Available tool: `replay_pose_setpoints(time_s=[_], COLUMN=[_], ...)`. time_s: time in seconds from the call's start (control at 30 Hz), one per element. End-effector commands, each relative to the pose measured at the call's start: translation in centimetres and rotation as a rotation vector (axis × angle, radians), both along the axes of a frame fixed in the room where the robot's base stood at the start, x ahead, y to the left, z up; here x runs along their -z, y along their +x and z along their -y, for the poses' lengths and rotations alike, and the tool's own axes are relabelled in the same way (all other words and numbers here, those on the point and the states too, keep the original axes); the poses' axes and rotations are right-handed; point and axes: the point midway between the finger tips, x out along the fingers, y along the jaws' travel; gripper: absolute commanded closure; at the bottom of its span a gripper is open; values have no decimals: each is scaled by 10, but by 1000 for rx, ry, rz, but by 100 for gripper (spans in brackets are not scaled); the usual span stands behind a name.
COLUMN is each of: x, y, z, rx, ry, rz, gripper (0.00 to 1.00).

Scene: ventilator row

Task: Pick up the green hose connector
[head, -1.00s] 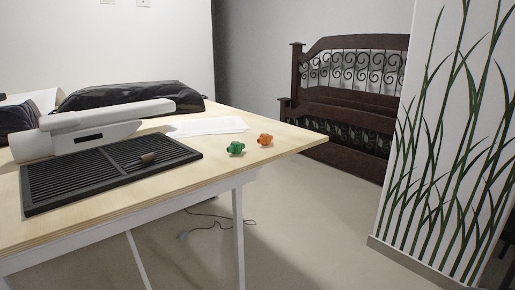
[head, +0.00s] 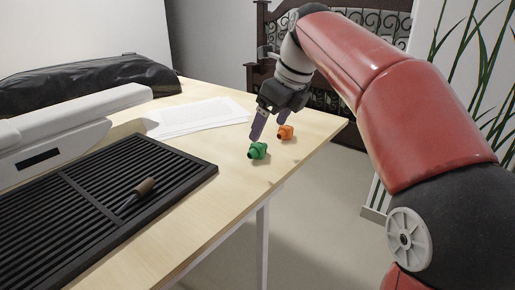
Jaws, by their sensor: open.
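The green hose connector (head: 258,151) lies on the light wooden table (head: 205,200), near its right edge. My gripper (head: 269,130) reaches down from above and behind it, jaws open, with its purple fingers just behind the green connector. Nothing is between the fingers that I can see. I cannot tell whether a fingertip touches the connector or the table. An orange connector (head: 286,132) lies close by, behind and to the right of the green one, beside the right finger.
A black slatted tray (head: 60,215) with a brown-handled tool (head: 143,187) on it lies at the left. A white device (head: 60,130) stands behind it. White papers (head: 200,117) lie behind the connectors, and a black bag (head: 90,85) lies at the back. The table's right edge is close.

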Motion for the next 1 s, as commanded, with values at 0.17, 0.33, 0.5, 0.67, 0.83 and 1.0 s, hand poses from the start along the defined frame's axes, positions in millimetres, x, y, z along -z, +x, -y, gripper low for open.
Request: replay_pose_setpoints(time_s=[0.17, 0.33, 0.5, 0.67, 0.83, 1.0], x=[18, 36, 59, 68, 68, 67], y=[5, 10, 17, 20, 20, 20], z=[-7, -16, -27, -30, -30, -30], rx=[13, 10, 10, 10, 11, 11], ry=[5, 5, 3, 4, 4, 4], rz=[-8, -8, -7, -5, -4, -4], gripper=[20, 20, 20, 20, 20, 37])
